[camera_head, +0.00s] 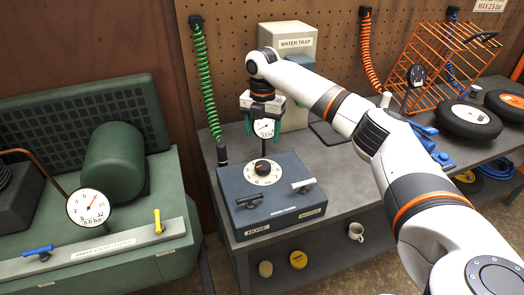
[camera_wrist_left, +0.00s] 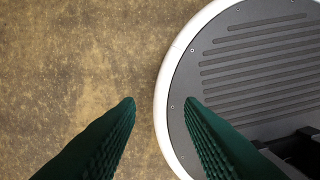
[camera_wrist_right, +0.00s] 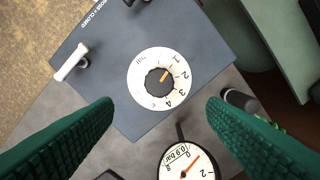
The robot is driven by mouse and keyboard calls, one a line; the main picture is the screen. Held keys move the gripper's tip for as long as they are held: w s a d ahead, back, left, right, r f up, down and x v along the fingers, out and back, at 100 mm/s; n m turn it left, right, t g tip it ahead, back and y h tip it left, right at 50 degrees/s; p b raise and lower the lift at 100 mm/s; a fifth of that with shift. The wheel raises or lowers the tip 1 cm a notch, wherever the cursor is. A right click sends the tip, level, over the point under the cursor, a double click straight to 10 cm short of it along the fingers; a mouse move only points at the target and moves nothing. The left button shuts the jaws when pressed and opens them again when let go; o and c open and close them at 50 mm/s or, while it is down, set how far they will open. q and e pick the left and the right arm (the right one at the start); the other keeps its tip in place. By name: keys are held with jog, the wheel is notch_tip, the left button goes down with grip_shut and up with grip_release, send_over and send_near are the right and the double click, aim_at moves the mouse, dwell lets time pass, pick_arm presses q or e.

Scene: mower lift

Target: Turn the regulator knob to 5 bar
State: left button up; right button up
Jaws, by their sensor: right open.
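The regulator knob (camera_wrist_right: 158,82) is black with a yellow pointer, on a white numbered dial (camera_wrist_right: 139,91) in the right wrist view. The knob (camera_head: 262,166) also shows on the blue-grey panel box (camera_head: 238,185) in the head view. A round gauge (camera_wrist_right: 188,168) labelled in bar reads about 0.9. My right gripper (camera_head: 262,135) is open, pointing down above the knob and apart from it; its green fingers (camera_wrist_right: 160,112) spread on either side of the knob. My left gripper (camera_wrist_left: 160,106) is open and empty above my base and the floor.
The panel box has a black lever (camera_head: 250,203) and a white lever (camera_head: 303,185) near its front. A green hose (camera_head: 207,80) hangs to the left, and a WATER TRAP box (camera_head: 295,43) stands behind. A green compressor (camera_head: 113,163) is at left.

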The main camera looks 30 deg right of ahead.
jog(key=p, duration=0.1)
send_over(263, 165)
notch_tip(263, 165, down, 5)
jog(key=shift+s, duration=0.1)
jog(key=f, duration=0.5)
jog(key=shift+w+f+p, duration=0.2)
jog(key=shift+f+p, duration=0.15)
jog(key=shift+p, duration=0.05)
jog(key=shift+f, duration=0.25)
pick_arm(q)
jog(key=shift+s+a+r, duration=0.1)
jog(key=shift+s+r, duration=0.1)
jog(key=shift+r, duration=0.25)
jog(key=shift+s+a+r, duration=0.1)
jog(key=shift+s+r, duration=0.05)
jog(key=shift+r, duration=0.3)
pick_arm(e)
jog(key=shift+f, duration=0.2)
jog(key=c, duration=1)
pick_arm(q)
jog(key=shift+s, duration=0.25)
pick_arm(e)
jog(key=shift+o, duration=0.2)
pick_arm(q)
jog(key=shift+r, duration=0.1)
